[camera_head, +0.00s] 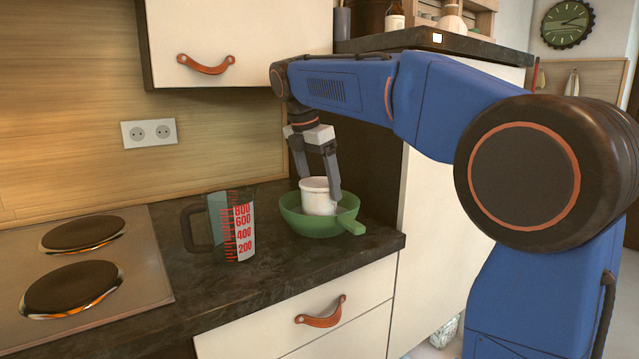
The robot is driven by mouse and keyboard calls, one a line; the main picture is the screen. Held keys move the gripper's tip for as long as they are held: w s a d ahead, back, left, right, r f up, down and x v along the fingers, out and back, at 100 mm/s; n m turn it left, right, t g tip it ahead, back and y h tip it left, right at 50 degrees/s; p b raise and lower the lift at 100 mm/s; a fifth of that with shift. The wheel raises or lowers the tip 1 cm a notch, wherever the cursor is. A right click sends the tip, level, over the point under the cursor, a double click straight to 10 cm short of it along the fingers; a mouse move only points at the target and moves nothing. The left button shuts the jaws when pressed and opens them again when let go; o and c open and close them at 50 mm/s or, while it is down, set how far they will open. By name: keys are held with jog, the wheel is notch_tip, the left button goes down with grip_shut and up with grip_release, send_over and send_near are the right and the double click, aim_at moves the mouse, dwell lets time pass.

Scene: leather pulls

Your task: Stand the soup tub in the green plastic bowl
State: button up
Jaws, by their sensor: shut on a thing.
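The soup tub (317,197) is a white, lidded round tub. It is upright, with its lower part inside the green plastic bowl (312,227). The bowl stands on the dark countertop near its right end, its handle pointing to the front right. My gripper (318,188) reaches down from above and is shut on the tub, one finger on its right side and the other behind its left side. The bowl's near wall hides the tub's base, so I cannot tell whether it touches the bowl's floor.
A measuring jug (230,228) with red markings stands left of the bowl. The hob (85,265) with two dark plates lies further left. A wall cupboard (235,35) hangs above. A tall cabinet side (428,200) stands right of the bowl. Counter (290,265) in front of the bowl is clear.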

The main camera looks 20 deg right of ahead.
jog(key=shift+f, duration=0.2)
jog(key=o, duration=1.5)
jog(key=v, duration=1.2)
jog(key=shift+r, duration=0.25)
jog(key=shift+s, duration=0.1)
